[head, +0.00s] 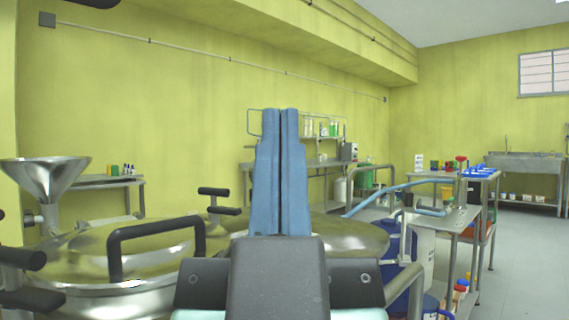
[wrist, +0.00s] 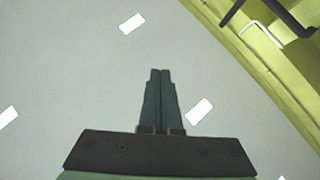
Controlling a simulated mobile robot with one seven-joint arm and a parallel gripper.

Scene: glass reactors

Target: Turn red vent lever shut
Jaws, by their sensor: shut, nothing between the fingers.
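My gripper (head: 281,112) is in the middle of the head view, its two blue fingers pressed together and pointing up, with nothing between them. It also shows in the wrist view (wrist: 160,72), shut against the pale ceiling. I cannot make out a red vent lever in either view. A steel reactor lid (head: 75,265) with a black handle (head: 160,231) is at the lower left. Another steel lid (head: 350,236) lies behind my gripper, which hides part of it.
A steel funnel (head: 45,175) stands at the far left. A blue hose (head: 400,190) and a metal cart (head: 466,222) are at the right, with a blue drum (head: 393,262) nearby. Open grey floor (head: 525,260) lies at the far right.

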